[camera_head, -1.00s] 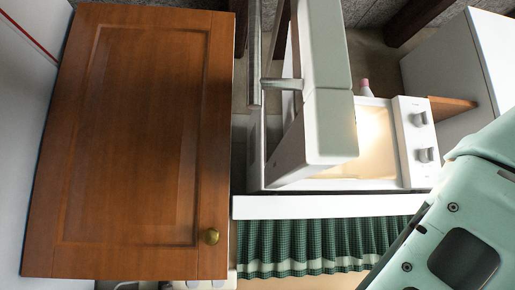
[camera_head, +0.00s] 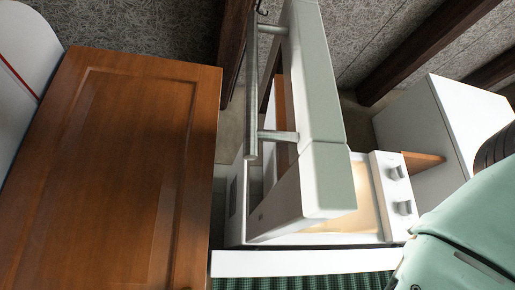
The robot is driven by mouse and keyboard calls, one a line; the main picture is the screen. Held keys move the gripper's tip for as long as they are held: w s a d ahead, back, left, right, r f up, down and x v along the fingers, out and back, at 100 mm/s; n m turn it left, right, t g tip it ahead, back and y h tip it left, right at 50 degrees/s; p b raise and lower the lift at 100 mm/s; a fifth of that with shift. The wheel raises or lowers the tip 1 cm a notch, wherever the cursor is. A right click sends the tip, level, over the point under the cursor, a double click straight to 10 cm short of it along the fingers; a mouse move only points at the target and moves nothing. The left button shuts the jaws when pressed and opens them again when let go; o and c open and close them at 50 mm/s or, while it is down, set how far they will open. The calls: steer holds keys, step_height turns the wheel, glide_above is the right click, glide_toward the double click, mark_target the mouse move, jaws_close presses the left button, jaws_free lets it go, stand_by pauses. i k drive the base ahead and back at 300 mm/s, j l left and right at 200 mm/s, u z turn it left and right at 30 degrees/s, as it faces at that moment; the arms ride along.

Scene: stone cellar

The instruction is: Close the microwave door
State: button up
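The microwave (camera_head: 392,196) is a white box with two grey knobs on its front panel and a lit, pale yellow interior (camera_head: 343,207). The door hides part of the microwave's opening. My gripper is not in view. Part of my mint-green arm (camera_head: 465,225) shows at the lower right, to the right of the microwave, with a gap between it and the door.
A brown wooden cabinet door (camera_head: 110,170) with a raised frame fills the left side. A white shelf edge (camera_head: 300,262) runs below the microwave, with a green checked curtain (camera_head: 300,282) under it. A white cabinet (camera_head: 440,125) stands at the right. Dark beams cross the stone wall behind.

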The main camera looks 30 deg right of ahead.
mark_target(300, 176)
steer(key=k+j, duration=0.1)
steer(key=j, duration=0.8)
steer(key=k+j, duration=0.15)
steer(key=j, duration=0.8)
